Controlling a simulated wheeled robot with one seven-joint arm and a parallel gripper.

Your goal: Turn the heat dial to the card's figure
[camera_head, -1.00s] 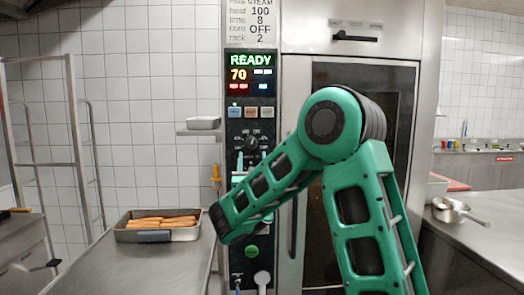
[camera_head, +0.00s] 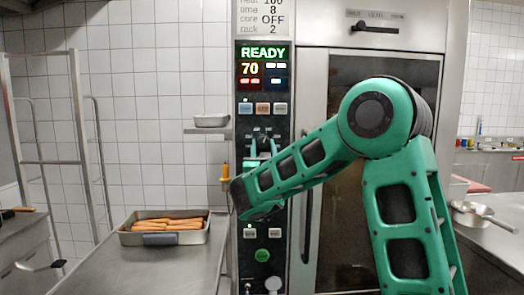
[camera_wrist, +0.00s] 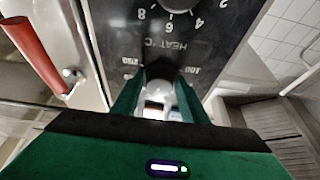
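The fingers look apart; I see no clear contact with the knob. The display (camera_head: 263,68) reads READY, with 70 in orange.
Another dial (camera_wrist: 178,4) with figures sits just above in the wrist view. A red handle (camera_wrist: 36,54) is at its left. A tray of sausages (camera_head: 163,240) stands on the steel counter. The glass oven door (camera_head: 365,75) is shut. A small pan (camera_head: 211,121) sits on a shelf.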

